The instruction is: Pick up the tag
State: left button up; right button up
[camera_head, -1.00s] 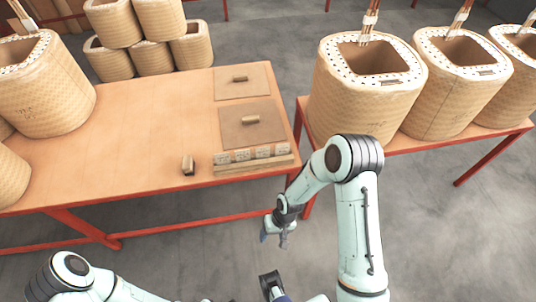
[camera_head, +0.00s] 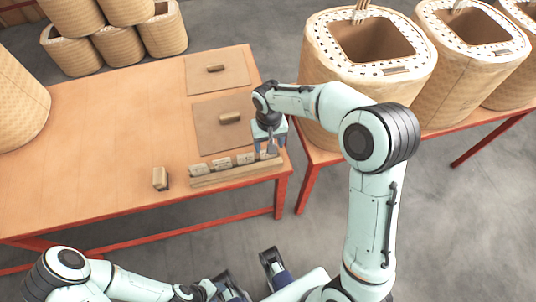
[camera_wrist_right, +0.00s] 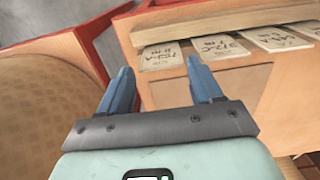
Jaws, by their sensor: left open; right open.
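Several pale tags with dark handwriting stand in a row in a wooden holder (camera_head: 236,174) at the table's front right corner. In the right wrist view the nearest tag (camera_wrist_right: 161,56) lies just beyond the fingertips, at the left end of the row. My right gripper (camera_head: 270,148) hangs over the right end of the row and partly hides it. In the wrist view its blue fingers (camera_wrist_right: 160,75) are apart with nothing between them. My left gripper (camera_head: 245,268) is open and empty at the bottom of the head view, away from the table.
A small block (camera_head: 160,179) stands left of the holder. Two brown boards with handles, one of them the nearer board (camera_head: 222,124), lie behind it on the table (camera_head: 110,140).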

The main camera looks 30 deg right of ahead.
aim_at(268, 155)
notch_tip(268, 155, down, 6)
jog(key=shift+r+b, duration=0.1)
jog(key=shift+b, duration=0.3)
jog(key=c, duration=0.7)
